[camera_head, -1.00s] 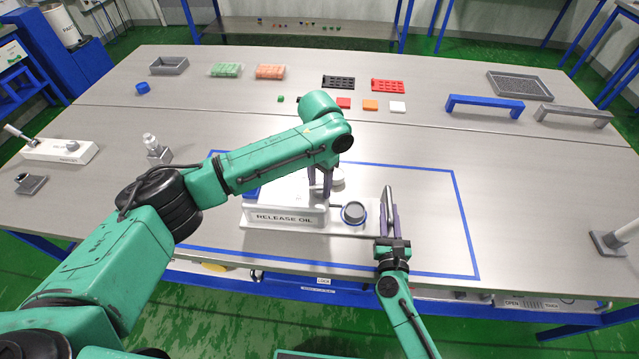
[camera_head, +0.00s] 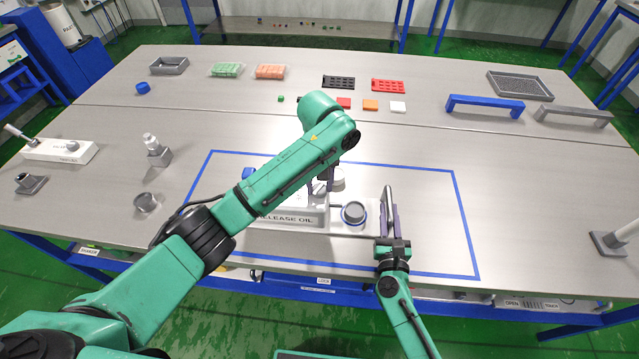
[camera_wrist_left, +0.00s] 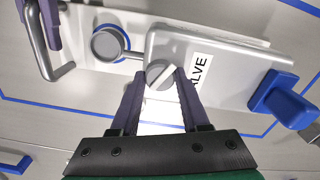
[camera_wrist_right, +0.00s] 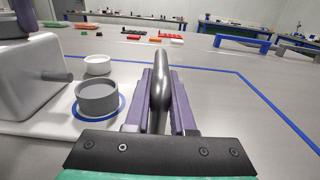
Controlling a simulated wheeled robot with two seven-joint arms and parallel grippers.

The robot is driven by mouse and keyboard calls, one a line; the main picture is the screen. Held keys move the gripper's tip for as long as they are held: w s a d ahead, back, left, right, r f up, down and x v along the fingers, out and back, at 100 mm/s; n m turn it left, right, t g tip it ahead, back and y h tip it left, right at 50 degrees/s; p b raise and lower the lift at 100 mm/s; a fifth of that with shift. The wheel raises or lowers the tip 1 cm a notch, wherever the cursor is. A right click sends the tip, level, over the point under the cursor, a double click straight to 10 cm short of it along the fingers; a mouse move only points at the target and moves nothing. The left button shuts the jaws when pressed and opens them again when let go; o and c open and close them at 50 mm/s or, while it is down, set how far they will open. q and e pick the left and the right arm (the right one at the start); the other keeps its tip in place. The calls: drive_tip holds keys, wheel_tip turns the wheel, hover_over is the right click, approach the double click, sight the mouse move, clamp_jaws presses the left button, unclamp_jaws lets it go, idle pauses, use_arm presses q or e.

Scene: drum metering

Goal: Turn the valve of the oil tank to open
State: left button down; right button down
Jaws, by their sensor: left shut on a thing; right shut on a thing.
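My left gripper (camera_head: 321,184) is shut on the knob, with one finger on each side. My right gripper (camera_head: 389,223) is shut on the upright grey handle (camera_wrist_right: 158,78) at the right end of the tank's base.
A grey cup (camera_head: 353,213) stands in a blue ring beside the tank, close to both grippers. A white round container (camera_wrist_right: 97,64) stands behind it. A blue cap (camera_wrist_left: 281,94) sits at the tank's other end. The taped area right of my right gripper is clear.

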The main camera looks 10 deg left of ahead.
sight(318, 187)
use_arm(q)
drive_tip(key=n, duration=0.6)
drive_tip(key=shift+r, duration=0.1)
use_arm(e)
drive_tip(key=shift+f, duration=0.1)
idle(0.5)
use_arm(q)
drive_tip(key=shift+c, duration=1.9)
unclamp_jaws()
drive_tip(key=r, duration=0.4)
drive_tip(key=shift+w+r, duration=0.1)
drive_tip(key=shift+w, duration=0.2)
drive_tip(key=shift+s+a+r, duration=0.15)
drive_tip(key=shift+r, duration=0.15)
wheel_tip(318, 187, up, 7)
drive_tip(key=shift+s, duration=0.15)
